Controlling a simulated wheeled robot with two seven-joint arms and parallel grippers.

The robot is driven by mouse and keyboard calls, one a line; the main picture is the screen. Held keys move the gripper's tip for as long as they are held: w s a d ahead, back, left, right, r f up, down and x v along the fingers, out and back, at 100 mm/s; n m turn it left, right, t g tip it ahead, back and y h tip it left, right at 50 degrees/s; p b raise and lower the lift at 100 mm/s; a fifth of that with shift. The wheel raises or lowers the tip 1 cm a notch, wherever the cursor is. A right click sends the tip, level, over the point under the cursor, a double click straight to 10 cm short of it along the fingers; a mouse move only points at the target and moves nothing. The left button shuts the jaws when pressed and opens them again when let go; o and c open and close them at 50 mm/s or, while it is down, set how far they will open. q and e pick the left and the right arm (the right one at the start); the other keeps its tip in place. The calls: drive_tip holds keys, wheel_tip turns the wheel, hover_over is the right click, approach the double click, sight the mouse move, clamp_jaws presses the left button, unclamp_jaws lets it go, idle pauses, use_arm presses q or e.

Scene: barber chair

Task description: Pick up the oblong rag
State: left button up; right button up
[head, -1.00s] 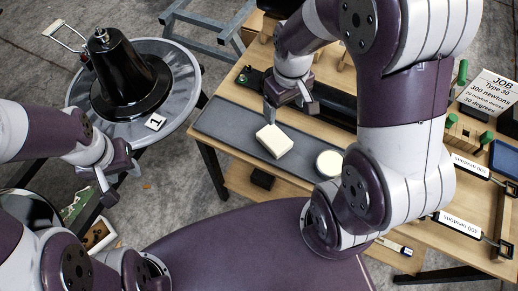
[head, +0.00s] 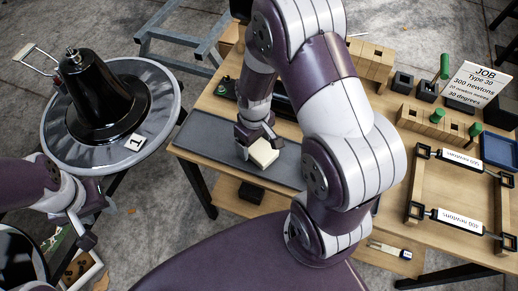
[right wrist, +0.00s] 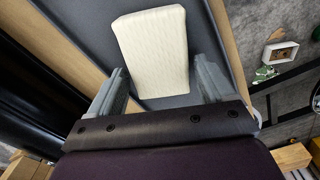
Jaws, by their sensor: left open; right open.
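The oblong rag (head: 263,153) is a cream, block-shaped piece lying on the dark grey mat (head: 205,140) at the near left of the wooden table. My right gripper (head: 257,143) is right at the rag, from above. In the right wrist view the rag (right wrist: 151,50) lies ahead of and partly between the two open fingers (right wrist: 162,85), with a gap on each side. My left gripper (head: 85,225) is open and empty, away from the table, below the round grey stand.
A round grey stand (head: 165,95) with a black cone and a "1" tag is at the left. Wooden blocks (head: 435,125), a job sign (head: 480,85) and labelled bars (head: 455,222) fill the table's right side. Concrete floor (head: 200,235) shows between stand and table.

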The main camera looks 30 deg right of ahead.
sight(255, 144)
drive_tip(key=c, duration=0.9)
wheel_tip(255, 144, up, 5)
drive_tip(key=shift+w+f+p, duration=0.1)
drive_tip(key=shift+f+p, duration=0.05)
drive_tip(key=shift+p, duration=0.45)
drive_tip(key=shift+s+a+r+p, duration=0.35)
drive_tip(key=shift+s+a+r, duration=0.6)
drive_tip(key=shift+s, duration=0.85)
drive_tip(key=shift+s+a+r+p, duration=0.3)
drive_tip(key=shift+s+a+r, duration=0.4)
drive_tip(key=shift+s+r, duration=0.8)
drive_tip(key=shift+s+a+r+p, duration=0.35)
drive_tip(key=shift+s+a+r, duration=0.45)
drive_tip(key=shift+s, duration=1.3)
